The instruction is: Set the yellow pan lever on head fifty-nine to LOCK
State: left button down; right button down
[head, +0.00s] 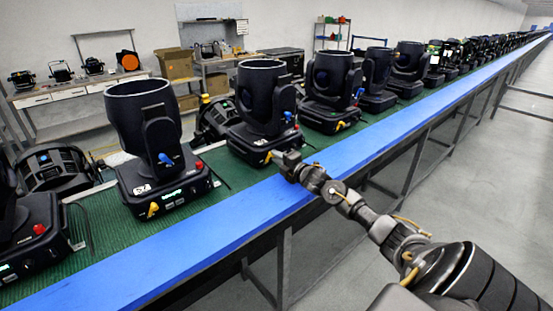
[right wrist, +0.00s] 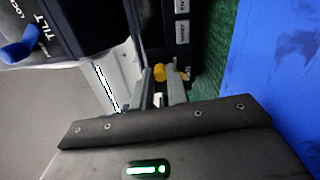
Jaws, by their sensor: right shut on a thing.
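The moving head (head: 262,105) at my right gripper is black, with a blue tilt lever (head: 289,116) on its yoke. Its number label is too small to read surely. My right gripper (head: 285,160) is at the front of its base. In the right wrist view, its fingers (right wrist: 160,92) are shut on the yellow pan lever (right wrist: 159,72), which shows between their tips. In the head view the yellow lever (head: 268,157) shows just left of the gripper. The pan lever's position marks are mostly hidden. My left gripper is not in view.
A head labelled 57 (head: 148,140) stands to the left, and another head (head: 331,90) to the right. The heads stand in a long row on a green mat (head: 215,178). A blue edge rail (head: 190,240) runs along the front. The aisle floor (head: 470,150) is free.

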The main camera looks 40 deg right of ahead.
dwell(0.4)
jog(key=c, duration=1.4)
grip_release()
jog(key=shift+d, duration=0.1)
jog(key=shift+s+f, duration=0.15)
jog(key=shift+s, duration=0.35)
jog(key=s+b, duration=0.2)
jog(key=s, duration=0.6)
jog(key=shift+s, duration=0.95)
jog(key=shift+a, duration=0.25)
